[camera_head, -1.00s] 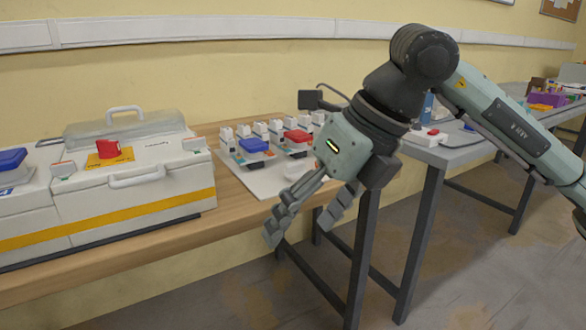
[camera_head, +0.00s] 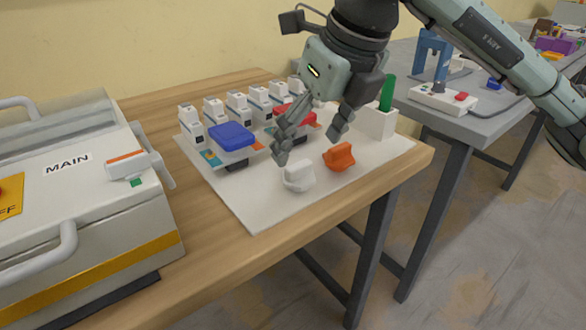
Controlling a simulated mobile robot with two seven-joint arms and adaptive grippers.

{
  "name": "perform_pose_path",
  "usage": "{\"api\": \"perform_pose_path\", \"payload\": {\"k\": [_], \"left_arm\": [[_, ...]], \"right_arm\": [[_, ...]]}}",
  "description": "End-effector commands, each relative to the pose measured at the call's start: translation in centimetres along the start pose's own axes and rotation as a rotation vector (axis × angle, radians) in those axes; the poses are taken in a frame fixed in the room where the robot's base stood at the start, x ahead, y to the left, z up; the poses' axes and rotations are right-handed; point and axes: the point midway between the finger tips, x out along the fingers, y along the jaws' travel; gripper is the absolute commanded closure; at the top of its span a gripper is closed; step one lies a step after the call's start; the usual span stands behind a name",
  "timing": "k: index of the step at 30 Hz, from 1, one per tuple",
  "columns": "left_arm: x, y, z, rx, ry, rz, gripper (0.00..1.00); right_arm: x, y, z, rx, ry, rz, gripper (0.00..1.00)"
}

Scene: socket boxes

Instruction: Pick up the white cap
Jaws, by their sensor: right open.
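The white cap (camera_head: 299,177) lies on the white mat (camera_head: 255,212) near the mat's front edge. An orange cap (camera_head: 340,156) sits just to its right. My right gripper (camera_head: 310,147) is open and empty, with its fingers pointing down. It appears above and behind the white cap, with the left fingertip close to the cap in the picture; I cannot tell the exact gap. The fingers partly cover the red cap (camera_head: 308,118). My left gripper is not in view.
A blue cap (camera_head: 232,136) and several white socket units (camera_head: 213,111) stand along the back of the mat. A white holder (camera_head: 377,121) with a green piece is at right. A box marked MAIN (camera_head: 95,230) stands at left. Bare wooden table (camera_head: 190,240) lies between.

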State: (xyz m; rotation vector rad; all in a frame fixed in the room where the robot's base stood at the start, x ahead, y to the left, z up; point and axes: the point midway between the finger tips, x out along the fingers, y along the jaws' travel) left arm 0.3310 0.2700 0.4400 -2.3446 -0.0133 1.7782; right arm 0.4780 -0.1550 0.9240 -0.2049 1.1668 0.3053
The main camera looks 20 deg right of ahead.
Motion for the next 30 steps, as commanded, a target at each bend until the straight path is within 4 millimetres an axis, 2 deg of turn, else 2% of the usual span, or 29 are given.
{"api": "perform_pose_path", "payload": {"k": [6, 12, 21, 23, 30], "left_arm": [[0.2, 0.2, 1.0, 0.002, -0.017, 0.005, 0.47], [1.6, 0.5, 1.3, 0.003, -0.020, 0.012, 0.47], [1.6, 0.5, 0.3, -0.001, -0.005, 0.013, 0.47], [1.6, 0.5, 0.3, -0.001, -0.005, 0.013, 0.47], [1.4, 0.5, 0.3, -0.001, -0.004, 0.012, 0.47]], "right_arm": [[2.7, 0.1, 0.0, -0.001, 0.004, 0.002, 0.25], [5.6, 0.1, 0.2, 0.001, 0.002, 0.001, 0.25], [6.3, 0.1, 0.2, 0.000, 0.000, 0.002, 0.25], [6.3, 0.1, 0.2, 0.000, 0.000, 0.002, 0.30], [6.3, 0.1, 0.2, 0.000, 0.000, 0.002, 0.59]]}}
